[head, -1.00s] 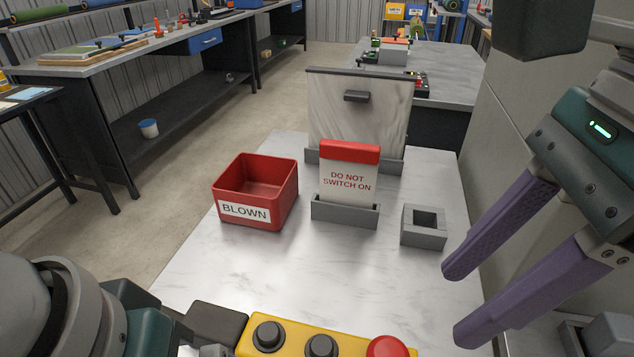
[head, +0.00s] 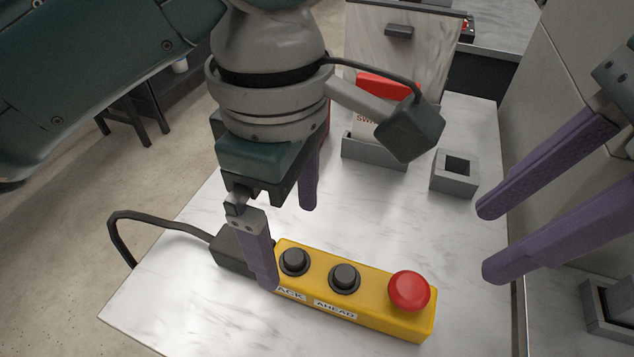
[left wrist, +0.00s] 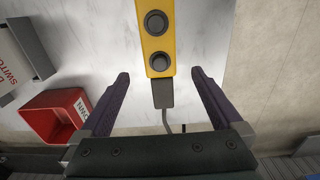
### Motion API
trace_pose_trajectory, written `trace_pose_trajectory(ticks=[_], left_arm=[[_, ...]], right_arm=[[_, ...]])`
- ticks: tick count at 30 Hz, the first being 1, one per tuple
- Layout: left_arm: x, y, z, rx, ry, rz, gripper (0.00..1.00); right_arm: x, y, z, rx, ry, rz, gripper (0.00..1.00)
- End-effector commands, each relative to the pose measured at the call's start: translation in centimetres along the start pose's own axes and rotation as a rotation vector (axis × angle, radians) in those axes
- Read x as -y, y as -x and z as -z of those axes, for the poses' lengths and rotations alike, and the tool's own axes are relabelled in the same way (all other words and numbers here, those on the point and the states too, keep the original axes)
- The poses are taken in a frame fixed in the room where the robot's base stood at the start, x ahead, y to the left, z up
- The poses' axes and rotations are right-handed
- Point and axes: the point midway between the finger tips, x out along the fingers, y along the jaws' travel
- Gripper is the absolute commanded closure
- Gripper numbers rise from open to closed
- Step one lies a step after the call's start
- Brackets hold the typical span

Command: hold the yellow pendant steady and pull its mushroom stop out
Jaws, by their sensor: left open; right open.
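The yellow pendant (head: 372,306) lies on the white marbled table, with two black buttons (head: 344,278) and a red mushroom stop (head: 409,291) at its right end. Its dark cable end (head: 229,252) is at the left. My left gripper (head: 288,246) is open above the pendant's cable end, one finger on each side in the head view. In the left wrist view, the pendant (left wrist: 159,38) runs up from between the open fingers; its mushroom stop is out of that frame. My right gripper (head: 490,240) is open and empty, right of the mushroom stop and apart from it.
A grey square socket block (head: 455,175) and a grey holder (head: 375,151) with a red-topped sign stand behind the pendant. A red bin (left wrist: 52,115) shows in the left wrist view. A black cable (head: 150,220) loops at the left. The table's front left is clear.

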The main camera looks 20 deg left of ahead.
Motion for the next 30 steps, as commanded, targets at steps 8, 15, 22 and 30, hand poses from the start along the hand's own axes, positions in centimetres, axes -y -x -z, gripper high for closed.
trace_pose_trajectory(ticks=[8,15,22,30], left_arm=[[0.1,-5.1,0.1,-0.002,-0.001,0.004,0.00],[0.0,-7.3,0.0,0.000,-0.002,0.001,0.00],[0.0,-7.5,0.0,0.001,-0.002,0.000,0.00],[0.0,-7.4,0.0,0.001,-0.002,0.000,0.24]], right_arm=[[0.0,0.0,0.0,0.000,0.000,0.000,0.50],[0.0,0.0,0.0,0.000,0.000,0.000,0.50],[0.0,0.0,0.0,0.000,0.000,0.000,0.50],[0.0,0.0,0.0,0.000,0.000,0.000,0.50]])
